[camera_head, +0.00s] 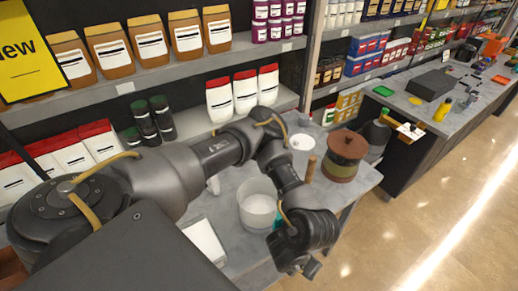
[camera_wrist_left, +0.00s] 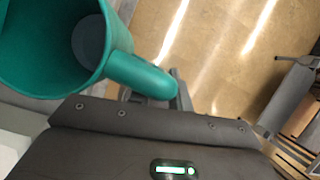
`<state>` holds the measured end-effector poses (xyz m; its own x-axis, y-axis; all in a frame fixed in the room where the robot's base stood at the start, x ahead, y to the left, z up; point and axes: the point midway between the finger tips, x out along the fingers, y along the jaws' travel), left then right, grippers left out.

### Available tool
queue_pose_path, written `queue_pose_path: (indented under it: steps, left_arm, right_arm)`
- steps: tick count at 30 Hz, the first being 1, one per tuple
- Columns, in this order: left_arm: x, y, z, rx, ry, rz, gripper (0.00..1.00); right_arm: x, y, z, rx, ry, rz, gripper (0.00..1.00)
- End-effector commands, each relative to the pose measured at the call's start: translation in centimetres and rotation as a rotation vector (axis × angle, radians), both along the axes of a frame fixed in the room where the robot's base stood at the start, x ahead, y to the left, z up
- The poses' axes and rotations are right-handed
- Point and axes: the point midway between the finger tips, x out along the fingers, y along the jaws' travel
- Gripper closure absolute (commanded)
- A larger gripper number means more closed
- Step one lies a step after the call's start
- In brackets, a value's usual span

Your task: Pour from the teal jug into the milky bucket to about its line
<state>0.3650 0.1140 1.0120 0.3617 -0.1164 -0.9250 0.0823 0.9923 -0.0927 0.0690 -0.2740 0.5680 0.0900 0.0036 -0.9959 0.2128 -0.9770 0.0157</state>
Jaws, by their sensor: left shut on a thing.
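The milky bucket (camera_head: 254,212) stands upright on the grey counter in the head view, a pale translucent tub partly covered by my left arm. The teal jug (camera_wrist_left: 45,50) fills the upper left of the left wrist view, its wide mouth facing the camera. A grey-blue round patch shows deep inside it; I cannot tell whether it is liquid or the bottom. My left gripper (camera_wrist_left: 178,92) is shut on the jug's handle (camera_wrist_left: 138,74). In the head view the left wrist is just right of the bucket, and the jug is largely hidden. The bucket's line cannot be made out. My right gripper is not in view.
A brown-and-green lidded pot (camera_head: 344,157) stands right of the bucket, with a wooden upright piece (camera_head: 311,169) beside it. A white tablet-like panel (camera_head: 205,241) lies left of the bucket. Stocked shelves (camera_head: 180,75) rise behind. The floor at right is clear.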

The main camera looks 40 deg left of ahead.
Motion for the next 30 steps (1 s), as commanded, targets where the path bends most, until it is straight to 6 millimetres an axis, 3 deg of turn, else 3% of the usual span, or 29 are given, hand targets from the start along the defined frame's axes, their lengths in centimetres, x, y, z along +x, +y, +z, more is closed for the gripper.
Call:
queue_pose_path:
  steps: [10, 30]
  left_arm:
    - [-0.1, -0.5, -1.3, 0.069, -0.021, 0.0, 1.0]
    - [-0.1, -0.5, -1.4, 0.078, -0.025, 0.002, 1.0]
  right_arm:
    - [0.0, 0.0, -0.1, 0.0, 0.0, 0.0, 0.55]
    - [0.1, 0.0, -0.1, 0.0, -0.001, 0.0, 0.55]
